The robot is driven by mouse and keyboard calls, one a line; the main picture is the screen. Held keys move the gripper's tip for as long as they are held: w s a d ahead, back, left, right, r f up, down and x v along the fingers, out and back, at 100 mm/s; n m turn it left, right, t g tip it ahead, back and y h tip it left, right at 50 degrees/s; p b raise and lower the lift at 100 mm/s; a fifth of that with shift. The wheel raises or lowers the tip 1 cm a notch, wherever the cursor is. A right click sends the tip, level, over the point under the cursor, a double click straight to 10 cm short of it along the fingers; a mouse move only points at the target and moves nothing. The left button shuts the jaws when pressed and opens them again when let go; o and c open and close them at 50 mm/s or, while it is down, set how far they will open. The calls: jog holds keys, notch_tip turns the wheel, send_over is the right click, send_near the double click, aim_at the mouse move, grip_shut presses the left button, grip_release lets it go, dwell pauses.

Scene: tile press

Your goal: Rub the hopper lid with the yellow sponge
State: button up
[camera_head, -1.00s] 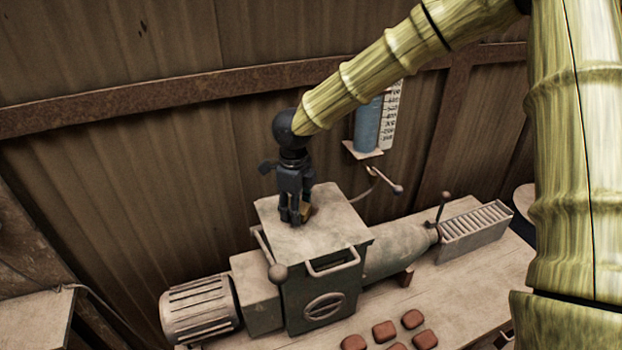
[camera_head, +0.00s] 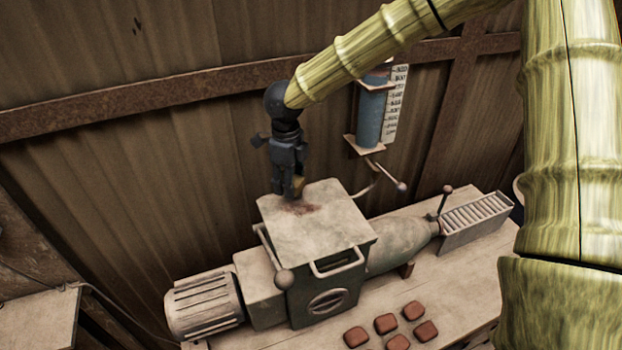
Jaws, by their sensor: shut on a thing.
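The hopper lid (camera_head: 325,228) is the flat, pale, worn top of the green box on the machine. A reddish-brown smear (camera_head: 299,208) lies near its back edge. My gripper (camera_head: 288,194) points down at the lid's back left edge, and is shut on the yellow sponge (camera_head: 298,184). Only a small yellow-brown part of the sponge shows beside the dark fingers; the rest is hidden. I cannot tell whether the sponge touches the lid or hangs just above it.
Several red-brown tiles (camera_head: 385,323) lie on the bench (camera_head: 455,283). A blue cylinder with a scale (camera_head: 370,112) hangs on the corrugated wall behind.

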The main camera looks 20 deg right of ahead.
jog(key=shift+d+r, duration=0.1)
jog(key=shift+r, duration=0.3)
jog(key=shift+w+r, duration=0.3)
jog(key=shift+r, duration=0.65)
jog(key=shift+s+r, duration=0.25)
jog(key=shift+r, duration=0.45)
jog(key=shift+w+f, duration=0.15)
